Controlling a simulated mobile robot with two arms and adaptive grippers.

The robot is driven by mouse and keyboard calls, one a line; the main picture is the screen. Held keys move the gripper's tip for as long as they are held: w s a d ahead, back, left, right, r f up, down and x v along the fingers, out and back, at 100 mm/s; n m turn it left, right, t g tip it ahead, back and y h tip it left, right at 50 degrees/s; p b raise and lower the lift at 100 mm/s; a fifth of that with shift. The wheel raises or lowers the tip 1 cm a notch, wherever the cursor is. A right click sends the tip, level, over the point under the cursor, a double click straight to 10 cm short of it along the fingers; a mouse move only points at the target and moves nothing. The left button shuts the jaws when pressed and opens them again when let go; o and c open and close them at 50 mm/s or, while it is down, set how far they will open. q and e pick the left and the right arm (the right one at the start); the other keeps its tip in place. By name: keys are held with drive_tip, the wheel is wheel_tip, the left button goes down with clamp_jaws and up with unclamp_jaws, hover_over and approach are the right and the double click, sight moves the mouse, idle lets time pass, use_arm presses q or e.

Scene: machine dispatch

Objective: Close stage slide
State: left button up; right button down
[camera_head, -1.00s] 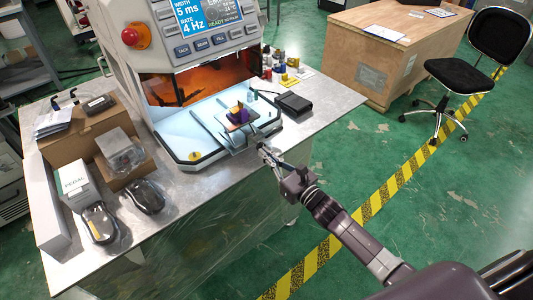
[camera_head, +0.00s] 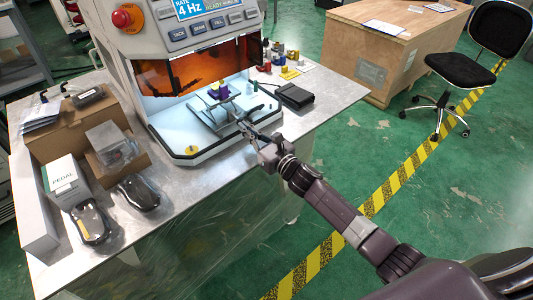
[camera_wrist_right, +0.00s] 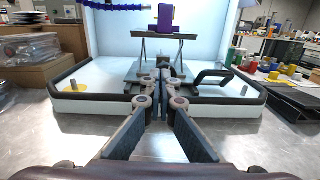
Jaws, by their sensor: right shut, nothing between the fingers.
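The stage slide (camera_head: 209,117) is a flat plate on thin legs, on the pale floor of the machine's lit chamber. A small purple and yellow part (camera_head: 219,92) sits on it. In the right wrist view the slide's plate (camera_wrist_right: 185,36) stands ahead with the purple part (camera_wrist_right: 165,18) on top. My right gripper (camera_head: 243,122) is shut and empty at the front of the chamber, its tips close to the slide's near end. In the wrist view its fingertips (camera_wrist_right: 163,78) meet in front of the slide; whether they touch it I cannot tell. My left gripper is not in view.
The machine (camera_head: 205,45) has an orange window above the chamber. A dark box (camera_head: 295,96) and several coloured bottles stand to its right.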

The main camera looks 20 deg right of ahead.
sight(230, 107)
drive_tip(key=b+x, duration=0.2)
drive_tip(key=x, duration=0.3)
drive_tip(key=shift+w+a+f+b, duration=0.15)
drive_tip(key=shift+w+b, duration=0.1)
drive_tip(key=shift+b, duration=0.15)
drive_tip(key=shift+r, duration=0.35)
drive_tip(key=shift+r, duration=0.1)
